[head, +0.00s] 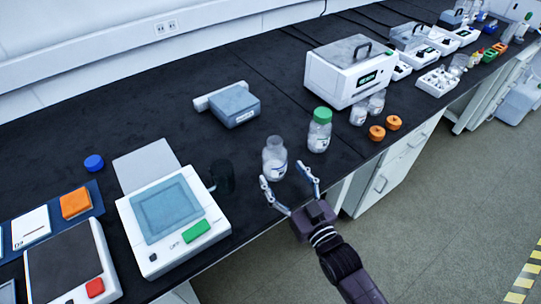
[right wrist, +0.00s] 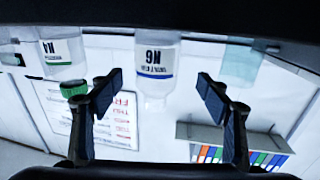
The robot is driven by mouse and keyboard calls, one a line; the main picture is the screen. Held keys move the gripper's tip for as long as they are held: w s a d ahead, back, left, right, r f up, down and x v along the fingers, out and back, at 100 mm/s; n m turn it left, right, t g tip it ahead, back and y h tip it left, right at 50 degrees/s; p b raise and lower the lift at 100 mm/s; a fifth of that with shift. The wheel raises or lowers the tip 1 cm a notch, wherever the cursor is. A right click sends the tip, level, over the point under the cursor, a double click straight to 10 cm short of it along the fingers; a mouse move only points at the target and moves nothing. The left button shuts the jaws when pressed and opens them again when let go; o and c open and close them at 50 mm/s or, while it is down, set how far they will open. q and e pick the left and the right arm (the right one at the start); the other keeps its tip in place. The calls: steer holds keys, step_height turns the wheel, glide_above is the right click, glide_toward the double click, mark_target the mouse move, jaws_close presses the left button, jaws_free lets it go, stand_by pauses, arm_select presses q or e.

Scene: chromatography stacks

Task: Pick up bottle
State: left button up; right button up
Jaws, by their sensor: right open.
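A clear open-topped bottle (head: 274,163) stands upright near the front edge of the black bench. A clear bottle with a green cap (head: 319,133) stands just to its right, further back. My right gripper (head: 287,182) is open on the front side of the open-topped bottle, its two fingers pointing toward it and spread to either side. In the right wrist view, which is upside down, a bottle with a blue-striped label (right wrist: 155,70) sits between the open fingers (right wrist: 158,88), slightly beyond the tips. The green-capped bottle (right wrist: 62,62) shows at left. My left gripper is not in view.
A dark transparent vessel (head: 222,176) stands left of the open-topped bottle, by a white balance (head: 150,262). A grey-blue device (head: 235,104) is behind. Two small jars (head: 359,113) and orange rings (head: 377,133) lie right. The floor in front of the bench is clear.

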mark_target(280, 168)
steer(key=shift+w+a+r, duration=0.1)
steer(key=shift+w+a, duration=0.1)
steer(key=shift+w, duration=0.3)
steer(key=shift+w+a+r, duration=0.15)
steer(key=shift+w+a, duration=0.05)
steer(key=shift+w, duration=0.35)
steer(key=x, duration=0.3)
steer(key=shift+w+p, duration=0.35)
steer(key=shift+w+a, duration=0.15)
steer(key=shift+w, duration=0.15)
steer(key=c, duration=1.2)
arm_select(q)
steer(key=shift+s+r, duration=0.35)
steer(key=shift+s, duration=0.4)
arm_select(e)
steer(key=c, duration=0.3)
